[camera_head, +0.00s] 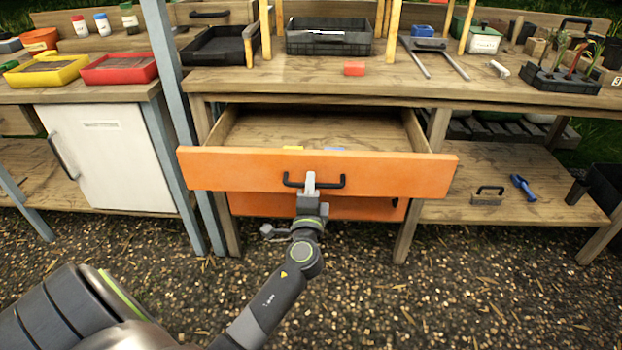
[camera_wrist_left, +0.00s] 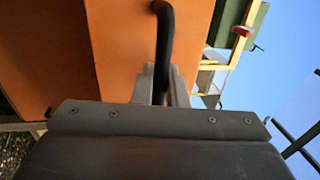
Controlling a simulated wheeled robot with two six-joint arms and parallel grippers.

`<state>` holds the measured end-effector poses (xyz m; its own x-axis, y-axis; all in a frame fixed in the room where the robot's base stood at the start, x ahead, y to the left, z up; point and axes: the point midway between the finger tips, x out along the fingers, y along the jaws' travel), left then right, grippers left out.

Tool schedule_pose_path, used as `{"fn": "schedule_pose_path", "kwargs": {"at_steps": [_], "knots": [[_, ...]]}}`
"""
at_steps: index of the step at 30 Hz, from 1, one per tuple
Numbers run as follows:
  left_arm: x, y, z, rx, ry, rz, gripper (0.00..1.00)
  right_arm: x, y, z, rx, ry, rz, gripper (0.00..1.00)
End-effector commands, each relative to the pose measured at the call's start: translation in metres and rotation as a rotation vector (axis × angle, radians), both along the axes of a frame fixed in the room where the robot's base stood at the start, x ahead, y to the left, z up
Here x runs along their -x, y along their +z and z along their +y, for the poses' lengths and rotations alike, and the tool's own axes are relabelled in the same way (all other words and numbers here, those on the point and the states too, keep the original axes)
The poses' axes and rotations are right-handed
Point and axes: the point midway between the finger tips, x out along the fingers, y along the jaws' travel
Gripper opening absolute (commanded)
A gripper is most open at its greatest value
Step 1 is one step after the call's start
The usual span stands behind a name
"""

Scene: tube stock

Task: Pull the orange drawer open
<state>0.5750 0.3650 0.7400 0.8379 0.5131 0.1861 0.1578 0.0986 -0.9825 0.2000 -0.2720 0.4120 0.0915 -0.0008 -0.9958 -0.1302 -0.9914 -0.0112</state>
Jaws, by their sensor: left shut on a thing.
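The orange drawer (camera_head: 230,172) stands pulled out from under the wooden workbench, and its wooden inside shows. Something yellow (camera_head: 293,148) and something blue (camera_head: 334,149) lie in it, mostly hidden behind the front. Its black bar handle (camera_head: 328,183) is at the middle of the front. My left gripper (camera_head: 310,178) is shut on this handle. In the left wrist view, the handle (camera_wrist_left: 165,40) runs between the two fingers (camera_wrist_left: 160,80), with the orange front (camera_wrist_left: 140,45) close behind. My right gripper is not in view.
A second orange front (camera_head: 260,205) is below the open drawer. A white cabinet (camera_head: 105,160) stands at left, and a grey-blue post (camera_head: 175,100) rises beside the drawer. A lower shelf (camera_head: 530,185) at right holds a blue-handled tool (camera_head: 522,187). The gravel in front is clear.

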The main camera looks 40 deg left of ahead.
Motion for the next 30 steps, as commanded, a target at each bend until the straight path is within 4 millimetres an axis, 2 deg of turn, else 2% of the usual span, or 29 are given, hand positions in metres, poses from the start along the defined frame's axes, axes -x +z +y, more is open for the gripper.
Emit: {"fn": "schedule_pose_path", "kwargs": {"at_steps": [3,9,23,24,27,30], "knots": [[0.015,-0.001,-0.009,0.002,0.002,0.000,0.00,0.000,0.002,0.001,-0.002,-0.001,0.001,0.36],[0.027,0.000,-0.017,0.002,0.001,0.000,0.00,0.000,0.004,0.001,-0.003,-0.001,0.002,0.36],[0.031,0.000,-0.019,0.000,0.000,0.000,0.00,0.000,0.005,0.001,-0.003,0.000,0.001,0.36],[0.031,0.000,-0.019,0.000,0.000,0.000,0.16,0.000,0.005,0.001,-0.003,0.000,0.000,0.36],[0.031,0.000,-0.019,0.000,0.000,0.000,0.29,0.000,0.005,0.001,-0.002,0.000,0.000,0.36],[0.031,0.000,-0.019,0.000,0.000,0.000,0.30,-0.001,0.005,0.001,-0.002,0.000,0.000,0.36]]}}
